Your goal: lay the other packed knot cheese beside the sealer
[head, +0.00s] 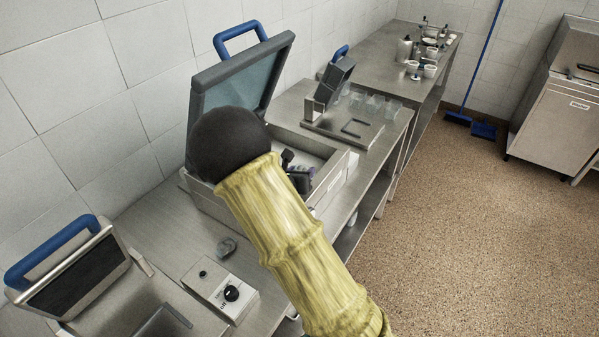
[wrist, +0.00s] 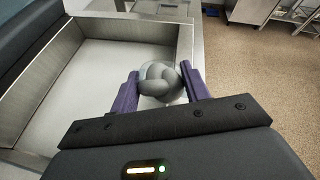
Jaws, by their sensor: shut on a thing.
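My gripper (wrist: 162,88) has its purple fingers shut on a grey knot cheese (wrist: 158,78), in the wrist view. It holds the knot over the inside of an open metal chamber (wrist: 66,92), near the right wall; its exact height is unclear. In the head view this chamber, which looks like the sealer (head: 207,203), has its lid (head: 240,82) raised. My arm hides part of it, and my gripper (head: 304,182) shows only partly there; the held knot is hidden. Another small grey knot (head: 227,247) lies on the bench in front of the chamber.
A control box with a black knob (head: 222,290) and a blue-handled device (head: 75,270) stand at the near left. Behind the chamber are another blue-handled device (head: 335,85) and clear containers (head: 374,104). Some bare bench (head: 165,225) shows in front of the chamber.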

